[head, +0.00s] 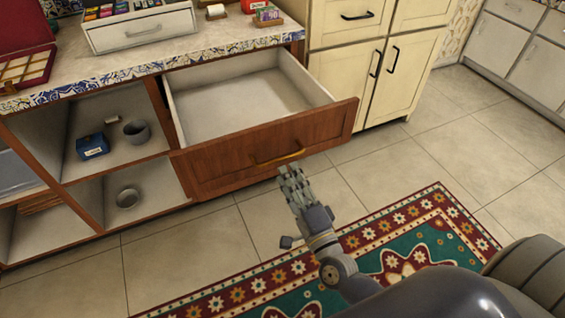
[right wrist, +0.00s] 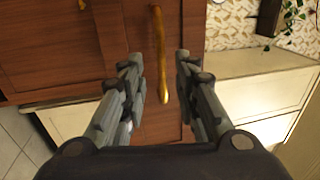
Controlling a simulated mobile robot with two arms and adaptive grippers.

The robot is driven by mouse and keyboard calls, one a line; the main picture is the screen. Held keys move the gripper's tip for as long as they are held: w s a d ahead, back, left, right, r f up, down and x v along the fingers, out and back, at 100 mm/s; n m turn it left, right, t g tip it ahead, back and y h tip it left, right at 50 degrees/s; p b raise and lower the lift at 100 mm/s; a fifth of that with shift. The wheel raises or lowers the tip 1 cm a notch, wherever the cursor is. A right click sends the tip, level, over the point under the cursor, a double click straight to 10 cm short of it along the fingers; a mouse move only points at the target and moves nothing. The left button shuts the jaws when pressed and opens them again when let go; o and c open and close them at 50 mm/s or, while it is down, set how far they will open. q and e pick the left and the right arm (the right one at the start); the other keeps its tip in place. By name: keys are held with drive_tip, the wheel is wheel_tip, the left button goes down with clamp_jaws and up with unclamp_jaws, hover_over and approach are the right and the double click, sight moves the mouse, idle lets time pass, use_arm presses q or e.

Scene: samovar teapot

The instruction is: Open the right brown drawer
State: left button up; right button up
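The right brown drawer (head: 252,150) stands pulled well out of the counter in the head view. Its pale inside is empty. Its reddish-brown front carries a golden bar handle (head: 277,157). My right gripper (head: 289,176) is just in front of and below this handle. In the right wrist view the handle (right wrist: 160,60) lies between the two parted fingers (right wrist: 158,75), with a gap on each side. The gripper looks open and does not clamp the handle. My left gripper is not in view.
Open shelves at the left hold a blue box (head: 92,146) and grey cups (head: 137,131). A white box with packets (head: 140,27) stands on the counter. Cream cabinets (head: 385,70) stand right of the drawer. A patterned rug (head: 420,225) covers part of the tiled floor.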

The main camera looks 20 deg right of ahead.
drive_tip(key=s, duration=0.3)
drive_tip(key=s+f, duration=0.1)
drive_tip(key=s, duration=0.1)
drive_tip(key=shift+s+d, duration=0.1)
drive_tip(key=shift+s, duration=0.1)
